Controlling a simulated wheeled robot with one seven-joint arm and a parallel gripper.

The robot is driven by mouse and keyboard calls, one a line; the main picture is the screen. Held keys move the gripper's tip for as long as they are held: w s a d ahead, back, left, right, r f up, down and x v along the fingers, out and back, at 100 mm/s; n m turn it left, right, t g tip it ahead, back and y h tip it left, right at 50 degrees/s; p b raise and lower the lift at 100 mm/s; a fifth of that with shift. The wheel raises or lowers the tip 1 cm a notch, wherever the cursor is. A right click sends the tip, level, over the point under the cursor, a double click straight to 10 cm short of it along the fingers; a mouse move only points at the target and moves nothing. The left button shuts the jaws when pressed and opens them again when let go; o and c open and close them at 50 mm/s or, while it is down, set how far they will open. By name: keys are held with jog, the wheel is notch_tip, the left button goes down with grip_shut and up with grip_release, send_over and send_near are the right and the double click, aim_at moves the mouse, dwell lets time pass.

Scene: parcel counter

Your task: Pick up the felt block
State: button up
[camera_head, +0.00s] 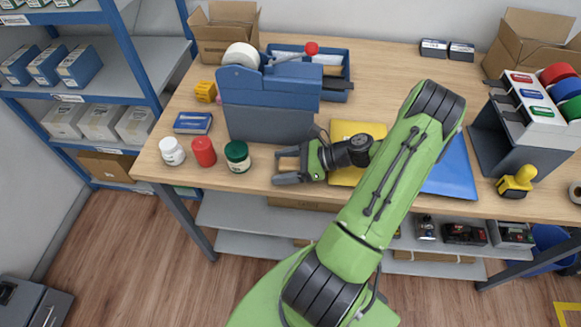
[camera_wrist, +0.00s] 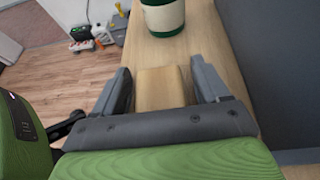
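In the wrist view, a tan block (camera_wrist: 163,88) lies between the two fingers of my gripper (camera_wrist: 162,80). It may be the felt block, but its material is not clear. The fingers are apart, one on each side of it, with what look like narrow gaps. In the head view the block is hardly distinguishable from the tan counter. The jar also shows beyond the fingertips in the wrist view (camera_wrist: 163,15).
A yellow envelope (camera_head: 348,133) and a blue folder (camera_head: 452,172) lie to the right.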

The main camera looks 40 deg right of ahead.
jog(key=c, duration=0.9)
